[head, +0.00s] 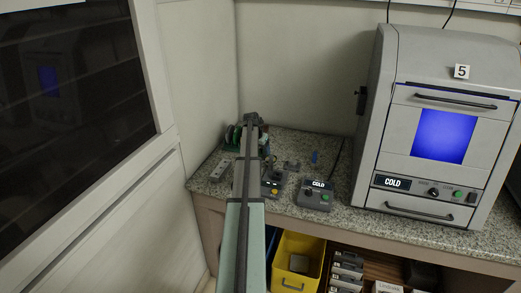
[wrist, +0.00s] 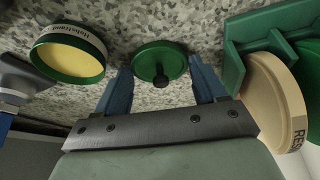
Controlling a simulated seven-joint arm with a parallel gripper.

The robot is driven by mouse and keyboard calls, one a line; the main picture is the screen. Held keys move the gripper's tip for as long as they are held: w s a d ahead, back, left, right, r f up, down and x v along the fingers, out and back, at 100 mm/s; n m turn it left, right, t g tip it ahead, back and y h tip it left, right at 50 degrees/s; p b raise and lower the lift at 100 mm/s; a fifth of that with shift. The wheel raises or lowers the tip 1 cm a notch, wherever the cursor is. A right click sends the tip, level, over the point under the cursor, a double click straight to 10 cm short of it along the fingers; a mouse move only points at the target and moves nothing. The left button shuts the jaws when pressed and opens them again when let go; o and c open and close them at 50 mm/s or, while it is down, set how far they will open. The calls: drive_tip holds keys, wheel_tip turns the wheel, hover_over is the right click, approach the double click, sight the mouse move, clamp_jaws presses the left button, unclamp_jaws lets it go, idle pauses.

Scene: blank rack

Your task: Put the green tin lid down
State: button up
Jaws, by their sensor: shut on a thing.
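The green tin lid (wrist: 148,56), round with a black knob (wrist: 161,80), is between the two blue fingers of my gripper (wrist: 160,67) in the wrist view. My gripper is shut on it. The speckled counter lies behind the lid; I cannot tell whether they touch. An open round tin (wrist: 72,57) with a green rim, a pale printed label and a yellow inside is to the left, apart from the lid. In the head view my arm hides the lid, and the gripper end is small near the back corner of the counter.
A green rack (wrist: 250,38) holding a beige disc (wrist: 272,98) and a green disc is close on the right in the wrist view. In the head view, a control box (head: 315,196) reading COLD and a grey oven (head: 442,75) stand right on the counter (head: 340,222). A yellow bin (head: 297,262) is below.

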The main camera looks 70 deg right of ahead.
drive_tip(key=o, duration=1)
drive_tip(key=v, duration=1.2)
drive_tip(key=shift+d+r, duration=0.1)
drive_tip(key=shift+r, duration=0.05)
